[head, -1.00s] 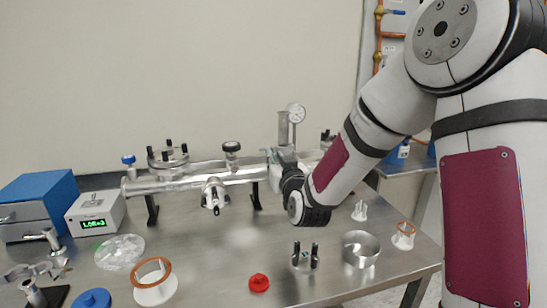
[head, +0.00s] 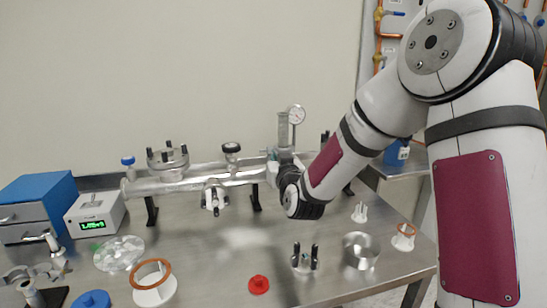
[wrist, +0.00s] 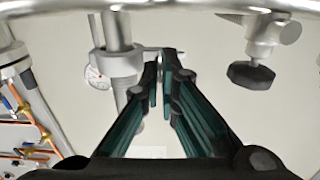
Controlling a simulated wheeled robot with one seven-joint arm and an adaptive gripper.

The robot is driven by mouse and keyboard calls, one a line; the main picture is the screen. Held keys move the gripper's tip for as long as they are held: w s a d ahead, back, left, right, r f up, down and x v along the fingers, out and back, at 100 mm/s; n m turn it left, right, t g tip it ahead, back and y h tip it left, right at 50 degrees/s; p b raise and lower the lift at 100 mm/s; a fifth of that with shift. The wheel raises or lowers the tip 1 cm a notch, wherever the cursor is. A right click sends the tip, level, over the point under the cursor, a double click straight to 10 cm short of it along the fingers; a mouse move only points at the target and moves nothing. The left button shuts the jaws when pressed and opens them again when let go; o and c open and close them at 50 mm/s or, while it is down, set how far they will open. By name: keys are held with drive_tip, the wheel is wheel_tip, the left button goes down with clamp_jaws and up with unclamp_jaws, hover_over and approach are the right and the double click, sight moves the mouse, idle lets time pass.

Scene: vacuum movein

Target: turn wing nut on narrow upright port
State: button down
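The narrow upright port (head: 283,130) is a slim metal tube rising from the right part of the metal manifold (head: 190,180). In the wrist view the port (wrist: 117,35) stands left of centre with a clamp (wrist: 112,66) around it. My gripper (wrist: 163,62) has its two dark green fingers close together at the clamp's right end, with a thin gap between them. The wing nut cannot be made out; the fingertips cover that spot. I cannot tell whether they grip it. In the head view my gripper is mostly hidden behind my wrist.
A dial gauge (head: 297,114) stands right beside the port. A black knob (head: 231,148) and a bolted flange (head: 168,158) are on the manifold further left. A red cap (head: 259,285), a steel ring (head: 360,250) and other loose parts lie on the table's front.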

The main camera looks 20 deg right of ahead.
drive_tip(key=shift+m, duration=0.3)
drive_tip(key=shift+d+m+b, duration=0.2)
drive_tip(key=shift+m+b, duration=1.85)
drive_tip(key=shift+m, duration=5.55)
drive_tip(key=c, duration=2)
unclamp_jaws()
drive_tip(key=shift+f, duration=0.1)
drive_tip(key=s, duration=1.2)
